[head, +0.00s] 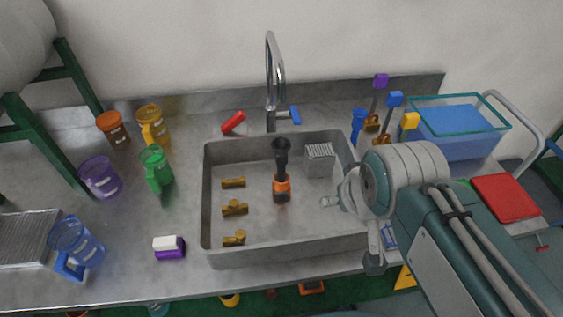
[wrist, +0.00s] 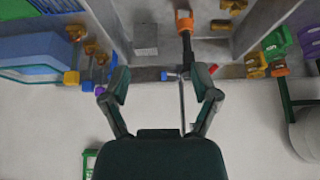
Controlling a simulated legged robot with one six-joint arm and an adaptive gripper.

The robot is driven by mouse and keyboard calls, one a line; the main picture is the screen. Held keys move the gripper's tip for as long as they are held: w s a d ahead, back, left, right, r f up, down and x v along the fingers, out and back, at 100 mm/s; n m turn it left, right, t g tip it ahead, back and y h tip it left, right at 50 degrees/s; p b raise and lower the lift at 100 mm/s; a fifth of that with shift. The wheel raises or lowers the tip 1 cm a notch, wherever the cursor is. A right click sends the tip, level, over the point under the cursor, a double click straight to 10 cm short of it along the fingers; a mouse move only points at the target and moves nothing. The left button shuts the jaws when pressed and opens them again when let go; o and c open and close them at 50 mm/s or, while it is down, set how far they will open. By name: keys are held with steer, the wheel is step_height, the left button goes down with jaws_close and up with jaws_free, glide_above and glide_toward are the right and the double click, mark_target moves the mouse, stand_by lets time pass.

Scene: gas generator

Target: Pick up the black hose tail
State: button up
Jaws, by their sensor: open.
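The black hose tail (head: 282,158) is in the sink near its middle, joined to an orange collar (head: 281,188). I cannot tell whether it stands or lies. In the wrist view the black hose tail (wrist: 188,48) and its orange end appear at the top, beyond and right of the middle between my fingers. My gripper (wrist: 163,84) is open and empty, with its two fingers spread wide and apart from the hose tail. In the head view my arm reaches in from the lower right over the sink's right side; the fingers are not clear there.
The steel sink (head: 290,257) also holds several brass fittings (head: 235,208) and a grey perforated block (head: 319,160). A tap (head: 270,75) rises behind it. Coloured jugs (head: 155,168) stand left. Colour-topped upright tools (head: 394,100) and a blue bin (head: 460,145) stand right.

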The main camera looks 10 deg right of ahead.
mark_target(281, 156)
steer(key=w+a+f+g, duration=0.1)
steer(key=w+a+f, duration=0.6)
steer(key=w+f, duration=0.45)
steer(key=w, duration=1.1)
steer(key=shift+w+f, duration=0.25)
steer(key=shift+w, duration=0.15)
steer(key=shift+w+f, duration=0.1)
steer(key=shift+f, duration=0.45)
jaws_close()
